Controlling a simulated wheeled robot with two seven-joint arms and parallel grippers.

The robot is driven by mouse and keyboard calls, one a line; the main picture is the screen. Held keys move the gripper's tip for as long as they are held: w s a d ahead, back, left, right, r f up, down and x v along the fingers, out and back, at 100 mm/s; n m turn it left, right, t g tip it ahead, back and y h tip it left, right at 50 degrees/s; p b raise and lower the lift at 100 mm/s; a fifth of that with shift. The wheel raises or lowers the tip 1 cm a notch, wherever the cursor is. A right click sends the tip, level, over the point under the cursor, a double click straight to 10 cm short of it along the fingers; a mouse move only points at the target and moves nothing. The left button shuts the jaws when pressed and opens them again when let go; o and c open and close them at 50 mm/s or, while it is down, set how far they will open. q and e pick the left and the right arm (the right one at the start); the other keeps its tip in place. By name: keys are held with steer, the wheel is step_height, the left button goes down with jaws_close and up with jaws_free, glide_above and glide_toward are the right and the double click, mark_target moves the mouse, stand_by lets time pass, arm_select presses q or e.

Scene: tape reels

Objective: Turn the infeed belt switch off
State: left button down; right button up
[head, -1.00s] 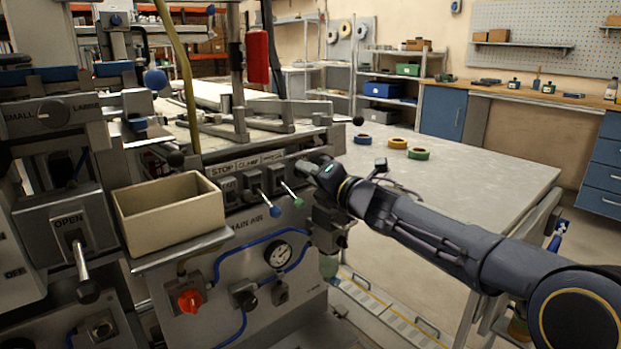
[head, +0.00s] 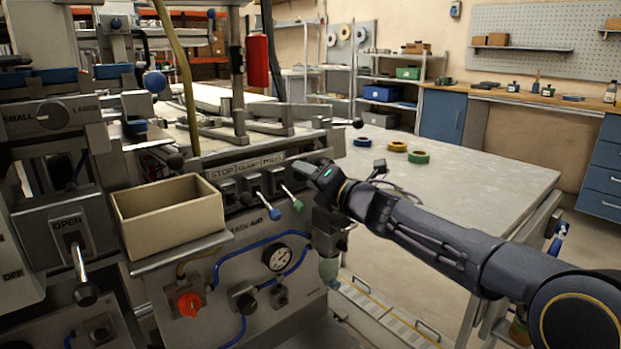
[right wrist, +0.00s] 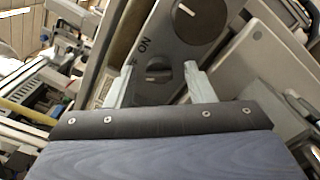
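In the right wrist view, a small dark rotary switch (right wrist: 157,72) sits on a grey panel with the word ON beside it; part of another label is hidden by a finger. My right gripper (right wrist: 158,84) is open, with its two pale fingers on either side of this switch and a gap between. I cannot tell how far the fingertips are from the panel. In the head view, my right gripper (head: 303,170) is at the right end of the machine's lever panel, and this switch cannot be made out. My left gripper is not in view.
A larger round knob (right wrist: 190,12) is close above the switch. In the head view, levers with blue and green tips (head: 283,200) hang beside my right gripper. A beige bin (head: 168,220), a red knob (head: 189,302) and a gauge (head: 278,257) are on the machine. The table (head: 470,180) is mostly clear.

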steer(key=v, duration=0.7)
steer(key=shift+s+d, duration=0.25)
steer(key=shift+s, duration=0.05)
